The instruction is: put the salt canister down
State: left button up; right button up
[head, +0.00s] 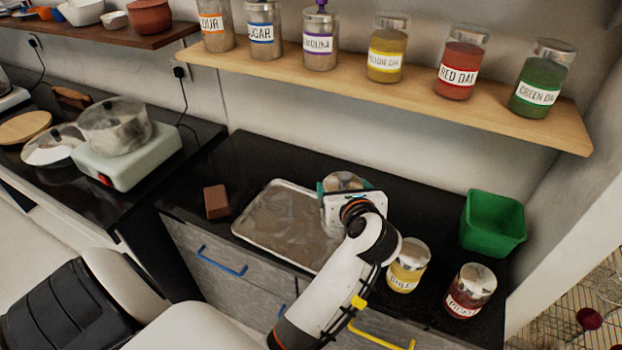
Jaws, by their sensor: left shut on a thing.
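A glass canister with a metal lid (343,181), taken to be the salt canister, is between the jaws of my left gripper (346,196). The gripper is shut on it, and its body and my wrist hide most of the canister. Its label does not show. The canister looks upright near the right end of the metal tray (262,236) on the black counter. I cannot tell whether its base touches anything. My right gripper is not in view.
A yellow-filled canister (404,277) and a red pickle canister (466,301) stand on the counter at the right. A green bin (493,225) is behind them. A brown block (216,201) lies left of the tray. A wooden shelf (420,97) with several labelled jars hangs above.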

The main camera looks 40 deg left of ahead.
pick_arm(q)
jog(key=shift+n+g+y, duration=0.5)
jog(key=shift+n+g, duration=0.2)
jog(key=shift+n, duration=0.1)
jog(key=x, duration=0.5)
jog(key=shift+w+a+b, duration=0.15)
jog(key=shift+a+b, duration=0.05)
jog(key=shift+b, duration=0.1)
notch_tip(320, 180, down, 9)
jog(key=p, duration=0.1)
jog(key=shift+f, duration=0.15)
jog(key=o, duration=1.6)
jog(key=shift+f, duration=0.25)
jog(key=o, duration=0.4)
jog(key=shift+r, duration=0.1)
